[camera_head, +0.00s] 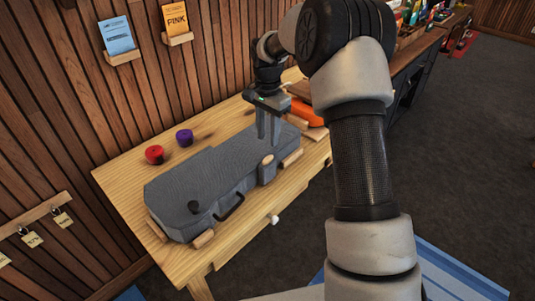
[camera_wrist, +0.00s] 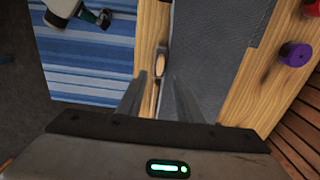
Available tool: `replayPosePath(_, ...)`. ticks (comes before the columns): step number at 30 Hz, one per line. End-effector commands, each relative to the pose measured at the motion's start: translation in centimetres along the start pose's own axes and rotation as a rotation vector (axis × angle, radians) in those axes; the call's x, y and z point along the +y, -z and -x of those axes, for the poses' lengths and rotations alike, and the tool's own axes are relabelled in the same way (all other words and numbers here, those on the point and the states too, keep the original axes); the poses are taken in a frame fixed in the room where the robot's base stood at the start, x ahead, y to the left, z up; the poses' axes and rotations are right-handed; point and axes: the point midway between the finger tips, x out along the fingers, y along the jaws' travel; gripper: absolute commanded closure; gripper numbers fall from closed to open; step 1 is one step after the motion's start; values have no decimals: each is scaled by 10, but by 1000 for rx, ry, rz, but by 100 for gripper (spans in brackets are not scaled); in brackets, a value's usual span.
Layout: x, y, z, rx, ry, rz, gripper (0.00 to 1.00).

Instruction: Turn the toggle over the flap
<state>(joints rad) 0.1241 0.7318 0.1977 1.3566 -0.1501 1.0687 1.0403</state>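A long grey fabric case (camera_head: 215,180) lies on a wooden table; part of it also shows in the wrist view (camera_wrist: 212,50). A small oval wooden toggle (camera_head: 267,159) sits on the case's front edge, at the top of a grey flap (camera_head: 267,174) that hangs down the front side. In the wrist view the toggle (camera_wrist: 160,63) lies just beyond my fingertips, lengthwise between their lines. My gripper (camera_head: 269,142) points down over the case, close to the toggle. Its fingers (camera_wrist: 159,82) are apart with nothing between them. I cannot tell whether a finger touches the case.
An orange object (camera_head: 307,112) lies to the right.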

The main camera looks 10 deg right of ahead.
Motion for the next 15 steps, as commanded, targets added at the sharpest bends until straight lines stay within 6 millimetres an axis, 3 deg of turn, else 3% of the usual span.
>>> replayPosePath(6,0,0,-48,-2,-2,1,67)
replayPosePath(15,0,0,-81,0,-1,1,67)
